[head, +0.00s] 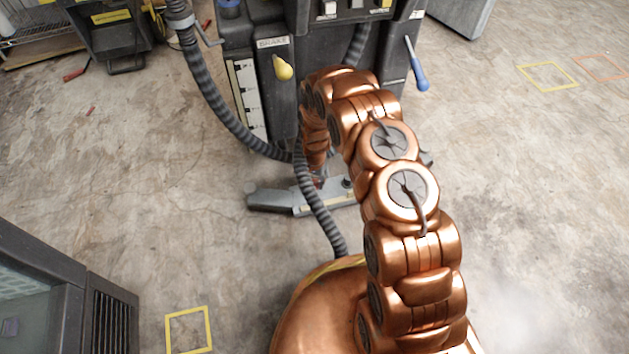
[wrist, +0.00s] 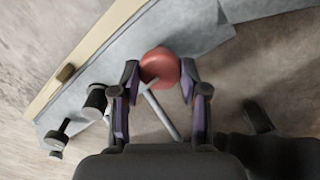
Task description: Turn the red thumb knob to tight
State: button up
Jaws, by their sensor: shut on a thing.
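The round red thumb knob (wrist: 160,63) is in the upper middle of the wrist view, beside a grey metal plate. My gripper (wrist: 158,75) has one finger on each side of the knob and is shut on it. A thin silver rod (wrist: 163,116) runs from near the knob down to the right between the fingers. In the head view my arm reaches down to the grey metal foot (head: 276,200) of a dark machine. There my gripper and the knob are mostly hidden by my arm. No tightness mark is readable.
Two dark knobs, one larger (wrist: 96,101) and one smaller (wrist: 57,139), stand left of my gripper. The machine carries a yellow knob (head: 283,68), a blue-handled lever (head: 418,77) and a ribbed hose (head: 318,205) near my arm.

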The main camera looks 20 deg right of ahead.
jog(key=m, duration=0.5)
jog(key=shift+s+a+m, duration=0.1)
jog(key=shift+m, duration=0.2)
jog(key=m, duration=0.4)
jog(key=shift+b, duration=0.4)
jog(key=m+b, duration=0.1)
jog(key=m, duration=0.4)
jog(key=shift+f+m+b, duration=0.1)
jog(key=shift+m+b, duration=0.2)
jog(key=shift+m, duration=0.1)
jog(key=m+b, duration=0.1)
jog(key=m, duration=0.3)
jog(key=shift+b, duration=0.4)
jog(key=shift+m, duration=0.3)
jog(key=o, duration=1)
jog(key=shift+c, duration=0.2)
jog(key=shift+o, duration=1)
